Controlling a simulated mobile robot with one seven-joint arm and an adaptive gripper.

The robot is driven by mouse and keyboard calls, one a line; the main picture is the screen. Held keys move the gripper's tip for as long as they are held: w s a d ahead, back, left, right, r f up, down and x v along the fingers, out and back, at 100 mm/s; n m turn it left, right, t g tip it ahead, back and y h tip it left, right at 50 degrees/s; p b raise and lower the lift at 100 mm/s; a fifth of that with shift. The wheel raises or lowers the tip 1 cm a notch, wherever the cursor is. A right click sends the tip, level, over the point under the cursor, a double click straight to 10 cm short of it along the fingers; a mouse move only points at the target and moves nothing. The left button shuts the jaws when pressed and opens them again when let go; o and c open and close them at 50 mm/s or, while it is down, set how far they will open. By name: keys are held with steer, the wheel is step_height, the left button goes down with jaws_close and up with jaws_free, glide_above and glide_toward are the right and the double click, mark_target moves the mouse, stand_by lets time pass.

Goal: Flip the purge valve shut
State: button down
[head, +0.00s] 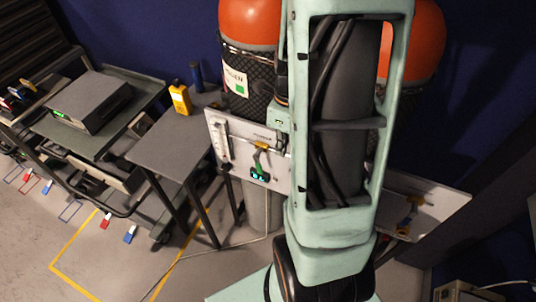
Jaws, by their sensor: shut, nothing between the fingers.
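A white panel (223,135) stands in front of a tall gas cylinder, left of my arm. I cannot tell which valve is marked purge. My gripper is not visible; my arm fills the middle of the view.
Two orange-topped cylinders (250,22) stand behind the panels. A grey side table (172,142) holds a yellow handheld meter (180,100) and a dark blue can (196,75). A cart (135,85) with a grey instrument (90,100) stands left.

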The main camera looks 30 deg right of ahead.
mark_target(262, 169)
steer(key=w+a+f, duration=0.1)
steer(key=f, duration=0.4)
steer(key=w+a+f, duration=0.1)
steer(key=w+f, duration=0.1)
steer(key=f, duration=0.3)
steer(key=shift+w+a+f, duration=0.25)
steer(key=shift+a+f, duration=0.05)
steer(key=shift+a, duration=0.05)
steer(key=shift+w+a+f+b, duration=0.35)
steer(key=shift+w+a+b, duration=0.1)
steer(key=shift+w, duration=0.1)
